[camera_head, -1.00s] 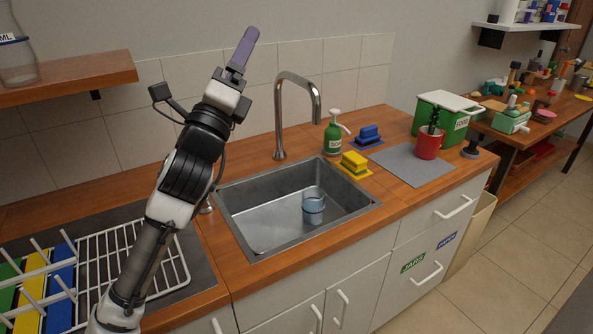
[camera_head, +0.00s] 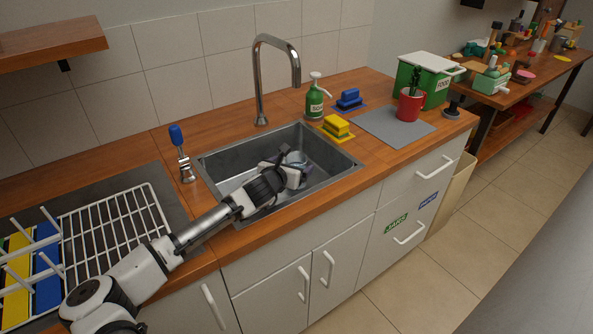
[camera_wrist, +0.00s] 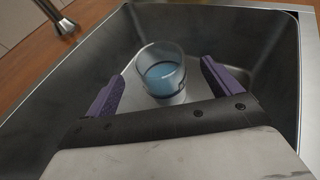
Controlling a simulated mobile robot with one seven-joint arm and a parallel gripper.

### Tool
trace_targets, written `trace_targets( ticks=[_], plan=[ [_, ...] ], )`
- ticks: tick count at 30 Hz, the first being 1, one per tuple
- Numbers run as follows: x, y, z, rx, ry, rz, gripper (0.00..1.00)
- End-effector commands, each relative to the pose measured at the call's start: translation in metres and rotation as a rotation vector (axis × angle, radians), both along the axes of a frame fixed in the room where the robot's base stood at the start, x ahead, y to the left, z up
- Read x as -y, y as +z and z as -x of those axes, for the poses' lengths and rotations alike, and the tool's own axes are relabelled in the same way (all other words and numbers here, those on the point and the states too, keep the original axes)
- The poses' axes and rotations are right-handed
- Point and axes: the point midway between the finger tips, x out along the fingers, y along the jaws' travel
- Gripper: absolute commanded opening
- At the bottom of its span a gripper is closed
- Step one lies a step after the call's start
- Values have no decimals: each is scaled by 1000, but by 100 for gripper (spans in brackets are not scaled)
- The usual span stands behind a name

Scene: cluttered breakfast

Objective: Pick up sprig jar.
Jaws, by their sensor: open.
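A clear glass jar with blue contents (camera_head: 300,158) stands upright in the sink basin; in the wrist view the glass jar (camera_wrist: 162,74) shows an open rim. I see no sprig in it. A red pot with a green sprig (camera_head: 409,106) stands on the grey mat at the right of the counter. My gripper (camera_head: 287,157) reaches down into the sink at the glass jar, partly covering it. In the wrist view my gripper (camera_wrist: 163,72) is open, with one purple finger either side of the glass jar and gaps showing. I cannot tell whether the jar lies fully between the fingertips.
The steel sink's walls (camera_head: 235,160) surround my gripper. The tall faucet (camera_head: 258,85) stands behind it. A blue-topped handle (camera_head: 177,137) is left of the sink.

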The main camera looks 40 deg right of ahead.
Motion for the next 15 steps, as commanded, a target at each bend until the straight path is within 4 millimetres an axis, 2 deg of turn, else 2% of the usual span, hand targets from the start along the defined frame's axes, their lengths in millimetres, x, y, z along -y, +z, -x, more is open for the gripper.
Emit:
trace_targets(
  ticks=[8, 15],
  plan=[
    [16, -5, -11, -1, 0, 3, 90],
    [41, -10, -27, -3, 0, 2, 90]
  ],
)
